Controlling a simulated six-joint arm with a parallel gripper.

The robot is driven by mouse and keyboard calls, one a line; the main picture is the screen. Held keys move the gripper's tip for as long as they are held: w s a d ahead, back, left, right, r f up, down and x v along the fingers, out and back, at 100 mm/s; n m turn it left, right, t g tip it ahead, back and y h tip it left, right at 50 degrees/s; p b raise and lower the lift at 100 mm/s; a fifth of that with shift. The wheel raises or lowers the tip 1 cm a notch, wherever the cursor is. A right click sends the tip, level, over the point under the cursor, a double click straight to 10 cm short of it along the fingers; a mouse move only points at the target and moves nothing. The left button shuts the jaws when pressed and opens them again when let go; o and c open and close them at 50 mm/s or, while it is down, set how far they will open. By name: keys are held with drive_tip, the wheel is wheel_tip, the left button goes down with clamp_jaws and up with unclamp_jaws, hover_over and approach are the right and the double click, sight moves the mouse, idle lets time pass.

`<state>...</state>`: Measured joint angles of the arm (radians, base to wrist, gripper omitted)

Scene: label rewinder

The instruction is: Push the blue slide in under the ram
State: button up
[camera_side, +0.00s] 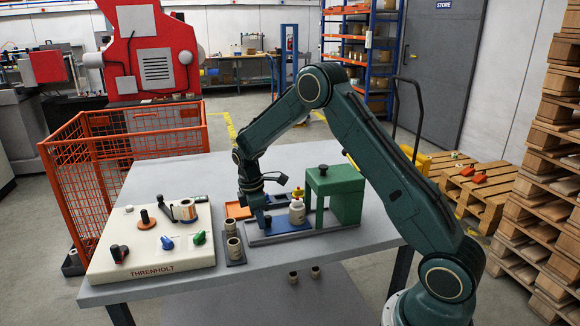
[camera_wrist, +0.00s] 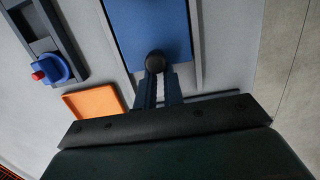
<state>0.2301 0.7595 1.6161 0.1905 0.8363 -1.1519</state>
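The blue slide (camera_side: 287,225) lies flat in a grey rail base, to the left of the green press with the ram (camera_side: 345,192). Its blue plate also shows in the wrist view (camera_wrist: 150,25), with a dark round knob (camera_wrist: 154,62) at its near end. My gripper (camera_side: 259,222) is low at the slide's left end. In the wrist view its fingers (camera_wrist: 158,82) are close together right at the knob; whether they grip it is unclear.
An orange tray (camera_side: 238,210) lies behind the gripper. Small cans (camera_side: 233,245) stand on a dark plate in front. The cream THRENHOLT panel (camera_side: 155,245) with knobs fills the table's left. A dark holder with a blue-and-red part (camera_wrist: 52,70) lies beside the rail.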

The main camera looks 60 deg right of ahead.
sight(280, 224)
drive_tip(key=shift+s+d, duration=2.6)
drive_tip(key=shift+s, duration=0.05)
drive_tip(key=shift+w+a, duration=0.1)
drive_tip(key=shift+w, duration=0.05)
drive_tip(key=shift+w+a, duration=0.6)
wheel_tip(280, 224, up, 7)
idle(0.4)
